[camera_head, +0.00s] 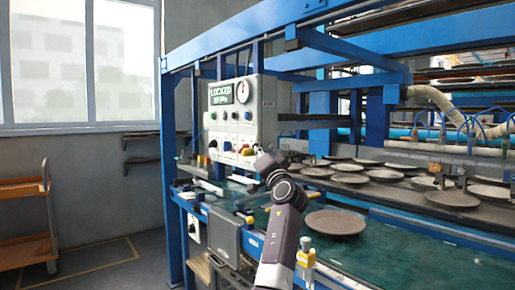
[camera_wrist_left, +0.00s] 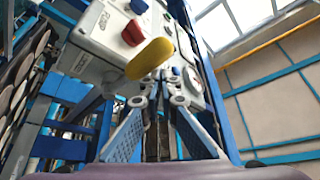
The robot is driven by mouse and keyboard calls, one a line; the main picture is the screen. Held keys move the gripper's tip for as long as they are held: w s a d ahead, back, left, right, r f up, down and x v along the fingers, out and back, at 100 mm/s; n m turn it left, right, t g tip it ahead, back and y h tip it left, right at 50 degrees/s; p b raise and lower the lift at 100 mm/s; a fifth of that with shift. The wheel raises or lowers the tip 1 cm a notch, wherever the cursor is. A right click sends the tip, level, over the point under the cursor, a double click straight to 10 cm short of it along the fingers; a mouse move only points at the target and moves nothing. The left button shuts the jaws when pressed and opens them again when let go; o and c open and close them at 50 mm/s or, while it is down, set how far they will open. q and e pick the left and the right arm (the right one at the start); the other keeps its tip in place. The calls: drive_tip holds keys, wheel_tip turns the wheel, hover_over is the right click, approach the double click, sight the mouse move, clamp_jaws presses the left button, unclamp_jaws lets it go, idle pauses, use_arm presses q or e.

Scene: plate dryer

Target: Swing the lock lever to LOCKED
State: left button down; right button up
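The control box (camera_head: 243,108) hangs on the blue frame, and its screen (camera_head: 221,95) reads LOCKED above a second line too small to read surely. A yellow rounded handle (camera_wrist_left: 150,59), which looks like the lock lever's grip, sticks out from the box. It shows small in the head view (camera_head: 247,151), beside my left gripper (camera_head: 262,157). In the left wrist view my left gripper (camera_wrist_left: 158,77) has its fingertips close together just below the yellow handle. The handle is not between the fingers; I cannot tell whether they touch it. My right gripper is not in view.
A red knob (camera_wrist_left: 134,32) sits beside the yellow handle. A gauge (camera_head: 242,91) and several buttons are on the box. Round plates (camera_head: 335,222) lie on the green belt and the rack at right. A blue post (camera_head: 173,180) stands left; an orange cart (camera_head: 25,222) is farther left.

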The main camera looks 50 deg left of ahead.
use_arm(q)
drive_tip(key=shift+a+f, duration=0.2)
drive_tip(key=shift+f, duration=0.35)
drive_tip(key=r+v, duration=0.1)
drive_tip(key=v, duration=1.1)
drive_tip(key=shift+d, duration=0.25)
